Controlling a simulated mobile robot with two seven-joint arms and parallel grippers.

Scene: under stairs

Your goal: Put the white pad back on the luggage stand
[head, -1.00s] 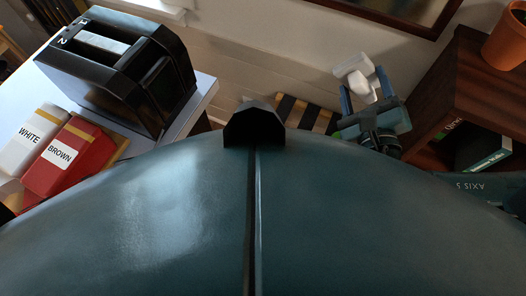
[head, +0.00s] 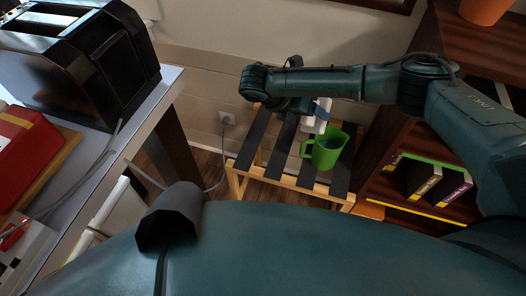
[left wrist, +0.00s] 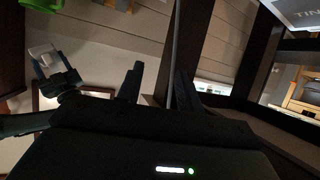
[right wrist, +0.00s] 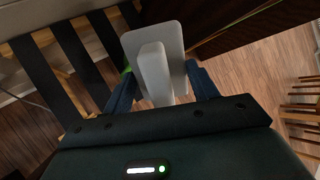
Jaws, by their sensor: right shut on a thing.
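The luggage stand (head: 257,153) is a low wooden frame with dark slats or straps across its top. A green mug (head: 326,150) stands upright on its right part. My right gripper (right wrist: 160,92) is shut on the white pad (right wrist: 172,36), holding it by a raised white block. In the head view the pad (head: 320,113) shows just behind the mug, over the stand's right part. I cannot tell whether it touches the stand. In the right wrist view the pad hides most of the mug. My left gripper (left wrist: 157,88) is open and empty, away from the stand.
A wooden shelf unit (head: 385,213) with books stands close to the stand's right. A table (head: 150,100) with a black toaster-like appliance (head: 85,60) and a red box (head: 22,150) is at left. A cable runs to a wall socket (head: 227,118). The stand's left slats are bare.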

